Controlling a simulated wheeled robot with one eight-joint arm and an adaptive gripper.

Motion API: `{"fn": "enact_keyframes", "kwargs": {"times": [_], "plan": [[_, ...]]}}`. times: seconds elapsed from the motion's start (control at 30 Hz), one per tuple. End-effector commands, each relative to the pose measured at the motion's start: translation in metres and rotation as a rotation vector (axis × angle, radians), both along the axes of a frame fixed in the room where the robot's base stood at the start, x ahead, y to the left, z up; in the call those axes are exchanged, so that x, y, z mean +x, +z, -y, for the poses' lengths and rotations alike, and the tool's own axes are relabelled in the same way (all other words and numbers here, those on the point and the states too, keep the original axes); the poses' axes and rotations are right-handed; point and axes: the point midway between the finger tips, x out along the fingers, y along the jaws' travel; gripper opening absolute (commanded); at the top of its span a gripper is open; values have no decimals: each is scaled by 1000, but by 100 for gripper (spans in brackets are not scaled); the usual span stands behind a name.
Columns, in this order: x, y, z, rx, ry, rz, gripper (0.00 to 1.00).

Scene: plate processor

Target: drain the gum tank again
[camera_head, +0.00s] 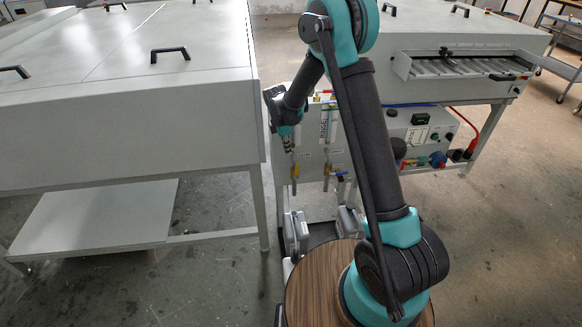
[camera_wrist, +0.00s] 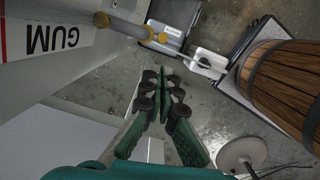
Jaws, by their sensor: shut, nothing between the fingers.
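My gripper (camera_head: 287,140) hangs in front of the upper left of the grey-white machine panel (camera_head: 311,160). In the wrist view its green fingers (camera_wrist: 164,82) are shut with nothing between them. The GUM label (camera_wrist: 52,38) shows upside down at the wrist view's upper left. In the head view this pipe with a yellow valve part (camera_head: 294,171) hangs below my gripper. The fingers are apart from the pipe. The valve's setting cannot be told.
A RINSE-labelled tube (camera_head: 327,125) stands just right of my gripper. A large white table (camera_head: 130,150) is close on the left.

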Motion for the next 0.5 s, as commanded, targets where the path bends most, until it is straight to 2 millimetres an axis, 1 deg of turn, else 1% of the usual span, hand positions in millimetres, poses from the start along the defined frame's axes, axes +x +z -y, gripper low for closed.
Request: {"fn": "enact_keyframes", "kwargs": {"times": [0.07,0.17,0.27,0.5], "plan": [[0,-1,-1,-8,42,-4,0],[0,-5,-1,-11,61,-6,0],[1,-15,1,-11,61,-6,0],[5,-57,8,-11,58,-6,0]]}}
